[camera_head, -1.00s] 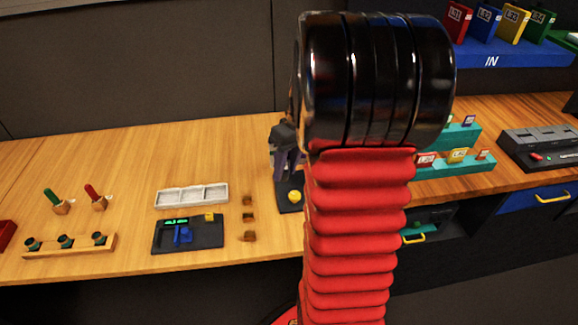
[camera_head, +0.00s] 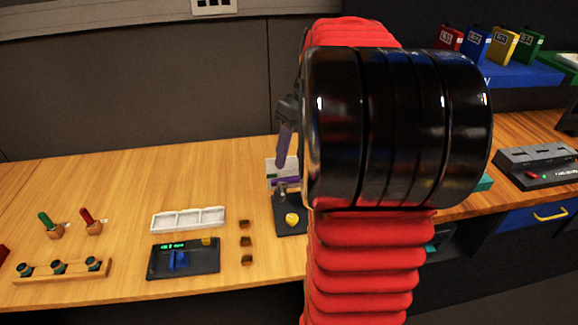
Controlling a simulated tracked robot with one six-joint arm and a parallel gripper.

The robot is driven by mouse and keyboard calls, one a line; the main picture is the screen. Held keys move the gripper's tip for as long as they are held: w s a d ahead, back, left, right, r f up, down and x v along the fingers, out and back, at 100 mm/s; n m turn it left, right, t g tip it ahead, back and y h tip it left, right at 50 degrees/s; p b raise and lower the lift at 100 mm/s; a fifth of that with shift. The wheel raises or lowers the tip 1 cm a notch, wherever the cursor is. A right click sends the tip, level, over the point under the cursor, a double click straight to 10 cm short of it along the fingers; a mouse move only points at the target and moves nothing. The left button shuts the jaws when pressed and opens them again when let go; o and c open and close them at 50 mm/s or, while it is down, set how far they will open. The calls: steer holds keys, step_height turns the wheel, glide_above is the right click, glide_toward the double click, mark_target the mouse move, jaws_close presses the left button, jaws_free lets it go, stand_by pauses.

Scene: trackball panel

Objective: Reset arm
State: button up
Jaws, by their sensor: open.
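My arm, with red ribbed sleeves and a thick black ringed joint, stands upright in the middle of the view. My gripper (camera_head: 284,148) shows only in part, left of the black joint. Its grey wrist and a purple finger point downward and look empty, above a dark panel with a yellow knob (camera_head: 292,219). The gripper appears apart from the panel. The rest of the gripper and part of the panel are hidden behind my arm.
On the wooden bench (camera_head: 110,185), a white tray (camera_head: 188,219), a dark device with a green display (camera_head: 184,259), small brown blocks (camera_head: 246,241) and a wooden rack (camera_head: 60,271) stand at left. A blue shelf (camera_head: 520,76) and grey-black device (camera_head: 540,165) are at right.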

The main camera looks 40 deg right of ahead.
steer(key=shift+s+r, duration=0.1)
steer(key=shift+r, duration=0.35)
stand_by(0.4)
steer(key=s+a+t, duration=0.1)
steer(key=s+a, duration=0.2)
steer(key=a, duration=0.6)
steer(key=s+a+f+t+h, duration=0.1)
steer(key=s+a, duration=0.2)
steer(key=a, duration=0.7)
steer(key=s+a+t+h, duration=0.1)
steer(key=s+a+t, duration=0.1)
steer(key=a, duration=0.7)
steer(key=shift+s+a+f, duration=0.4)
steer(key=shift+s, duration=0.15)
steer(key=shift+c, duration=0.2)
